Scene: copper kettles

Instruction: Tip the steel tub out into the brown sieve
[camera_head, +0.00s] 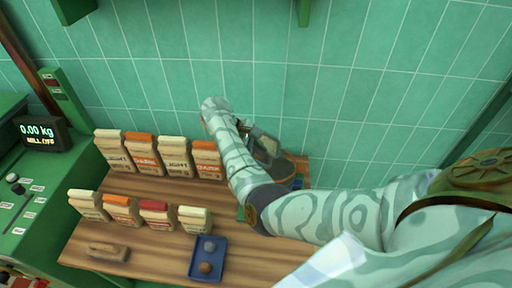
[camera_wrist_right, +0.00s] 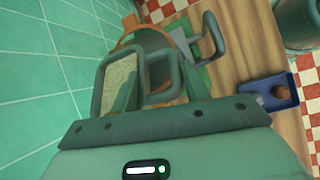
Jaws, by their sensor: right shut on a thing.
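My right gripper (camera_head: 252,140) is shut on the steel tub (camera_wrist_right: 98,90), a small squarish vessel with pale grainy contents. The tub is tilted, its open side facing the wrist camera. In the head view, my forearm and the gripper partly cover it. The brown sieve (camera_head: 298,164) is just beyond and below the gripper at the back right of the wooden counter. Its orange-brown rim (camera_wrist_right: 126,42) shows in the wrist view behind the tub, largely hidden. I cannot tell whether tub and sieve touch. My left gripper is out of view.
Several labelled bags (camera_head: 158,158) stand in two rows on the counter (camera_head: 150,190) left of my arm. A blue tray (camera_head: 206,278) with small round lumps and a wooden block (camera_head: 108,251) lie in front. A green scale display (camera_head: 40,132) is at left; a tiled wall closes the back.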

